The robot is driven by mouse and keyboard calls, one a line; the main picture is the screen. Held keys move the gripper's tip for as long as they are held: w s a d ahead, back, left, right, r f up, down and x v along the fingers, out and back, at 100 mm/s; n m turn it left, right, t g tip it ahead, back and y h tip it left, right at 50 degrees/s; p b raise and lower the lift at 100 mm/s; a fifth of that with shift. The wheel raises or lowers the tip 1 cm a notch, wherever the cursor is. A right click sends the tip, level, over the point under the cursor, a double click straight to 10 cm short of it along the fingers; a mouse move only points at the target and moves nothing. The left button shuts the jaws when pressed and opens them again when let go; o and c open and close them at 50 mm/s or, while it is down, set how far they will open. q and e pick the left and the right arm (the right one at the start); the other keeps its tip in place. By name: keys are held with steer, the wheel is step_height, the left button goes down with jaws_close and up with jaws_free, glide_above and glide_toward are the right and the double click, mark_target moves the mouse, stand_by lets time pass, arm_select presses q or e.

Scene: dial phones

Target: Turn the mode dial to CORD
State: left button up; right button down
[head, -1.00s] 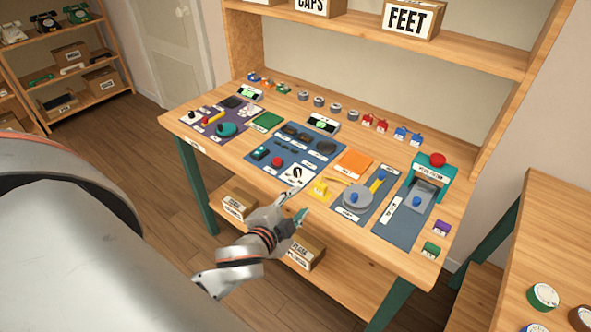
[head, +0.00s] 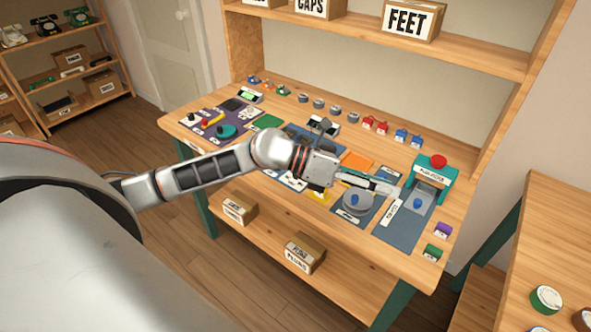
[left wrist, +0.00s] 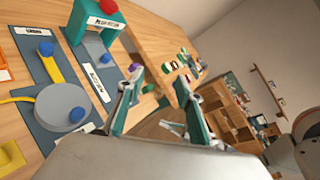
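A grey round disc (head: 357,200) with a blue knob lies on a dark blue mat toward the right of the workbench; it also shows in the left wrist view (left wrist: 62,104). A yellow bar (left wrist: 52,67) with a blue knob is beside it. No label reading MODE or CORD is legible, so I cannot tell which part is the mode dial. My left gripper (head: 388,187) is above the bench just right of the disc. In the left wrist view its fingers (left wrist: 162,84) are apart with nothing between them. My right gripper is not in view.
A teal press (head: 432,172) with a red top stands at the right of the bench. Purple (head: 442,229) and green (head: 432,252) blocks sit near the right edge. My left arm covers part of the middle mats. A shelf with a FEET box (head: 410,18) hangs above.

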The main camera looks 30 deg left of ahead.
arm_select(q)
steer(key=w+a+f+g+y, duration=0.15)
steer(key=a+y, duration=0.25)
steer(key=a, duration=0.5)
steer(key=w+a+f+m+y, duration=0.1)
steer(key=a+f+y, duration=0.2)
steer(key=a, duration=0.6)
steer(key=w+a+f+g+y, duration=0.15)
steer(key=a+y, duration=0.25)
steer(key=a, duration=0.5)
steer(key=x, duration=0.7)
steer(key=shift+s+a+f, duration=0.1)
steer(key=shift+s+a, duration=0.05)
steer(key=shift+t, duration=0.3)
jaws_close()
